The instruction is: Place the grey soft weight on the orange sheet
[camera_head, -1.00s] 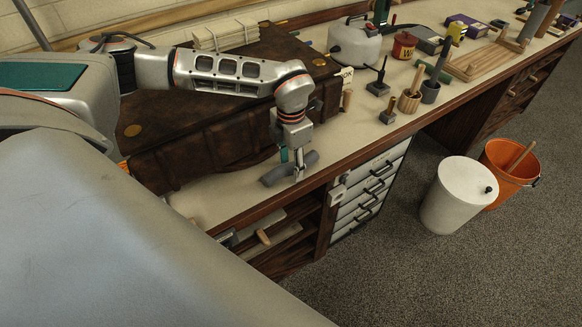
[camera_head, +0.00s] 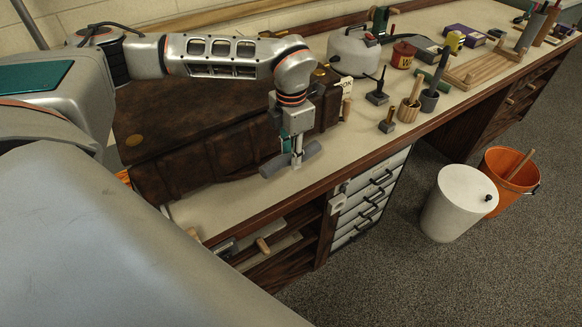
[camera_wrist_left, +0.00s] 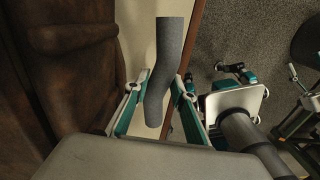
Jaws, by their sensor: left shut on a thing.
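The grey soft weight (camera_head: 275,167) is a bent grey roll. My left gripper (camera_head: 297,160) is shut on it near its middle, above the pale bench top beside a brown case. In the left wrist view the weight (camera_wrist_left: 170,50) lies lengthwise between the two fingers of the left gripper (camera_wrist_left: 162,85), with its ends sticking out. Whether it touches the bench is hard to tell. I cannot make out an orange sheet; a small orange patch (camera_head: 123,177) shows at the case's left end, but I cannot tell what it is.
The large brown case (camera_head: 190,165) stands close behind the gripper. A white bin (camera_head: 455,205) and orange bucket (camera_head: 505,190) stand on the floor.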

